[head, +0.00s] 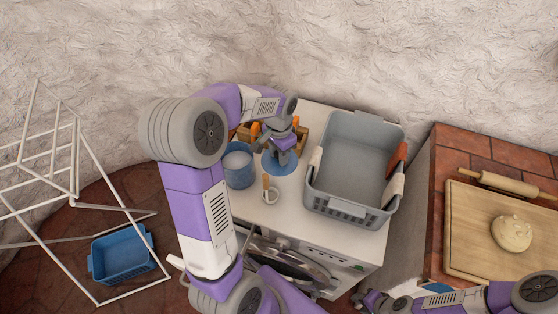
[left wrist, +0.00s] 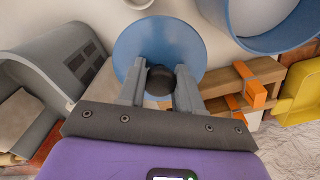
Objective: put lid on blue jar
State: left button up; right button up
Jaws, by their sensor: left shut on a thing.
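The blue jar (head: 238,172) stands open and upright on the white machine top; its rim (left wrist: 232,38) shows in the left wrist view at the upper right. The lid is a flat blue disc (head: 281,172) with a dark knob, just right of the jar; it also shows in the left wrist view (left wrist: 135,40). My left gripper (head: 285,155) is shut on the lid's knob (left wrist: 160,80), with the fingers on either side. The lid is beside the jar, not over it; its height above the surface is hard to tell. My right gripper (head: 368,300) is at the bottom edge, its fingers unclear.
A grey basket (head: 347,208) stands right of the lid. A small white cup (head: 270,196) with a wooden-handled tool is in front. A wooden box (head: 302,134) with orange-handled things is behind. A brick counter with a board (head: 470,235) is at the right.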

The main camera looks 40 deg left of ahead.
aim_at(270, 159)
pick_arm(q)
jog(key=shift+n, duration=0.6)
jog(key=r+p, duration=0.1)
jog(key=s+a+r, duration=0.1)
jog(key=r, duration=0.1)
jog(key=a+r+p, duration=0.1)
jog(key=shift+s+a+r+p, duration=0.15)
jog(key=shift+a+r+p, duration=0.05)
jog(key=shift+r+p, duration=0.15)
jog(key=s+a+r+n+p, duration=0.3)
jog(key=s+a+r+n, duration=0.2)
jog(key=s+a, duration=0.25)
jog(key=f+b, duration=0.1)
jog(key=f, duration=0.1)
jog(key=f+b, duration=0.3)
jog(key=f, duration=0.1)
jog(key=shift+w+a, duration=0.25)
jog(key=shift+w, duration=0.15)
jog(key=shift+r, duration=0.1)
jog(key=shift+f, duration=0.55)
dwell(0.5)
jog(key=o, duration=1.6)
jog(key=shift+o, duration=0.2)
jog(key=shift+r, duration=0.1)
